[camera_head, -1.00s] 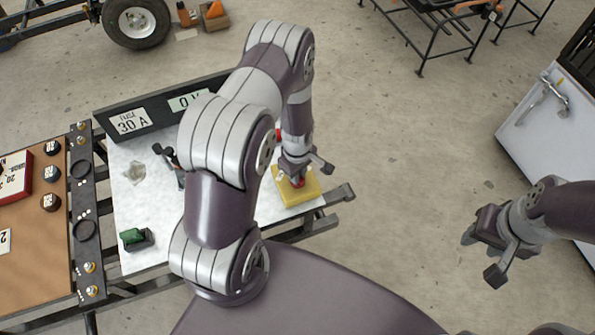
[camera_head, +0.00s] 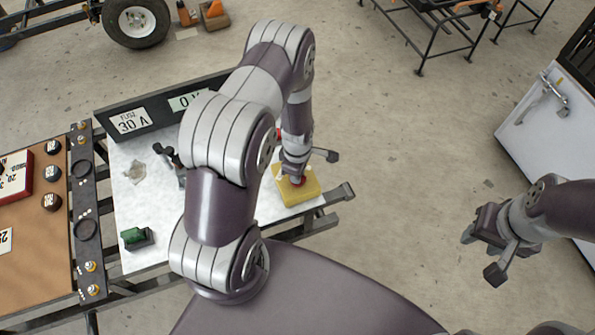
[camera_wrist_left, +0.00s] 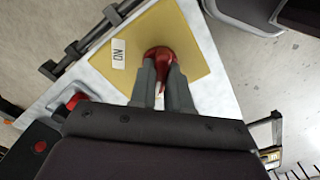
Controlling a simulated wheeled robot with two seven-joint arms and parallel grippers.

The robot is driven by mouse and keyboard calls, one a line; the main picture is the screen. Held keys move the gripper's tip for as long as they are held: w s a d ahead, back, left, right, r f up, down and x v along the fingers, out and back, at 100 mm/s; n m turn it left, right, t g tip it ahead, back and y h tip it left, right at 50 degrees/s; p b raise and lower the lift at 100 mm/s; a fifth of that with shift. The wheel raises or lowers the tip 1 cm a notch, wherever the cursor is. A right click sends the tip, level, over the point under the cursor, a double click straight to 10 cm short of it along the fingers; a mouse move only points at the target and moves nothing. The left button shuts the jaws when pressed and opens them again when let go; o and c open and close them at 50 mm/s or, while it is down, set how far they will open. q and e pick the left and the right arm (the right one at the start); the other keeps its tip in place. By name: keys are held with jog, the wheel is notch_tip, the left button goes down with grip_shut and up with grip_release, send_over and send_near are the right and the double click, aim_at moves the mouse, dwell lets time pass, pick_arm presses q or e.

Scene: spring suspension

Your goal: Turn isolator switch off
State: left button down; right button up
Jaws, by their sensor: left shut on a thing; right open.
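The isolator switch is a yellow box (camera_head: 309,190) on the right end of the white panel, with a red knob (camera_wrist_left: 160,53) on its top. My left gripper (camera_wrist_left: 160,80) is shut on the red knob, one finger on each side of it in the left wrist view. An "ON" label (camera_wrist_left: 119,54) shows on the yellow face beside the knob. In the head view my left gripper and wrist hide most of the knob. My right gripper (camera_head: 484,258) is open and empty, over the floor at the right.
The white panel (camera_head: 190,235) also carries a green part (camera_head: 134,236) and a clear piece (camera_head: 136,173). A black board (camera_head: 155,118) with "FUSE 30 A" stands along its back. A brown board (camera_head: 45,230) lies at left. A white cabinet (camera_head: 530,135) stands at right.

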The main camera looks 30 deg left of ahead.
pick_arm(q)
jog(key=shift+w+r, duration=0.1)
jog(key=c, duration=1.1)
grip_release()
notch_tip(320, 180, up, 13)
jog(key=shift+f, duration=0.2)
